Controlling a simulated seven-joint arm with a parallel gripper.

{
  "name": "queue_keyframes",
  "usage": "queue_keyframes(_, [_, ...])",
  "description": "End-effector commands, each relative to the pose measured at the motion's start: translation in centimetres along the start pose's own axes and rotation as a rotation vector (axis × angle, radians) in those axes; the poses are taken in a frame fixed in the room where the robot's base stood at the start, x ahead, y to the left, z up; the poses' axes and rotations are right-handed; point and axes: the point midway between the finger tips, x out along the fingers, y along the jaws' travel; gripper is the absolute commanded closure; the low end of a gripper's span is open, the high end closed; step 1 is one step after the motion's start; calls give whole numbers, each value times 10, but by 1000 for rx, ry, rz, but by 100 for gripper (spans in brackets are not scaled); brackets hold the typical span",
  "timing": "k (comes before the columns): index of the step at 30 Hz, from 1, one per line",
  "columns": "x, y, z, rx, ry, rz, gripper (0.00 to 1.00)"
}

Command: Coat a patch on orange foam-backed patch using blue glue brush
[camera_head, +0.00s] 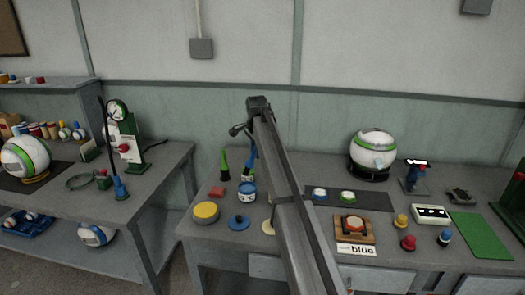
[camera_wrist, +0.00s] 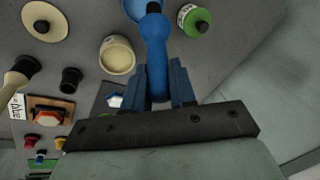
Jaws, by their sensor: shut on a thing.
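The blue glue brush (camera_wrist: 155,45) is upright between the blue fingers of my gripper (camera_wrist: 164,88), which is shut on its handle. In the head view the brush (camera_head: 249,160) is over a blue glue pot (camera_head: 247,193). I cannot tell whether its bristles are inside the pot, whose edge shows at the top of the wrist view (camera_wrist: 134,9).
A green brush (camera_head: 224,165) stands left of the glue pot. A dark mat (camera_head: 374,201) holds blue and green topped pieces. A ball (camera_head: 373,150) stands behind.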

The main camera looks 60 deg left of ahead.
Motion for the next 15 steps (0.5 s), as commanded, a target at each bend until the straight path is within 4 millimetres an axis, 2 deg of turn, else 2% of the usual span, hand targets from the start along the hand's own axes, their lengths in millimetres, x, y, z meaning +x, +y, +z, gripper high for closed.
queue_keyframes(15, [38, 11, 5, 0, 0, 1, 100])
